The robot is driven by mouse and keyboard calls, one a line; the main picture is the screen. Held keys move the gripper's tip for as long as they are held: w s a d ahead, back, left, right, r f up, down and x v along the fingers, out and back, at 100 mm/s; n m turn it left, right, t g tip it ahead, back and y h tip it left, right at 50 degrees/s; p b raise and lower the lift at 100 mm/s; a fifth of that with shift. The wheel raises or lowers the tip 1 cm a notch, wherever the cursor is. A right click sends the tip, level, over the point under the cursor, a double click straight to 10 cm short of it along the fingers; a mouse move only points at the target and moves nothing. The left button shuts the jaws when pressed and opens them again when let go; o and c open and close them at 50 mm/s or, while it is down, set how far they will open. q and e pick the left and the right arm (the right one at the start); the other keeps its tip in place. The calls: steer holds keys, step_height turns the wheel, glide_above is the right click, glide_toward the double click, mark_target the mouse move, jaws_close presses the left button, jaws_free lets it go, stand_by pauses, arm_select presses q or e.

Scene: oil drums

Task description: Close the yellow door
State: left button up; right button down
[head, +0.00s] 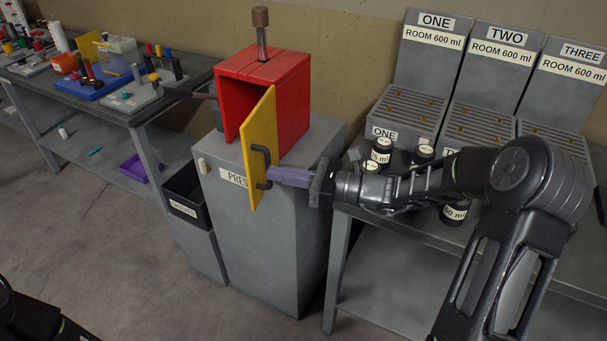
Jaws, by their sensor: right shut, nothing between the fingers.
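The yellow door (255,125) stands ajar on the red press box (294,104), swung out toward me. A dark handle (262,168) sits on its face. The red box's opening shows to the left of the door. My right gripper (274,177), with purple fingers, is shut and empty. Its fingertips are at the lower part of the handle, touching it or very close; I cannot tell which. My left gripper is out of view; only a dark part of my left arm shows at the lower left corner.
The box stands on a grey press pedestal (270,250). A right-hand bench holds several black jars (382,150) and racks marked ONE, TWO and THREE. A left bench (85,105) holds tools. The floor in front is clear.

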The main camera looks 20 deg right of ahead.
mark_target(249, 169)
steer(key=x, duration=0.4)
steer(key=shift+w+a+p, duration=0.1)
steer(key=shift+p, duration=0.3)
steer(key=shift+a, duration=0.1)
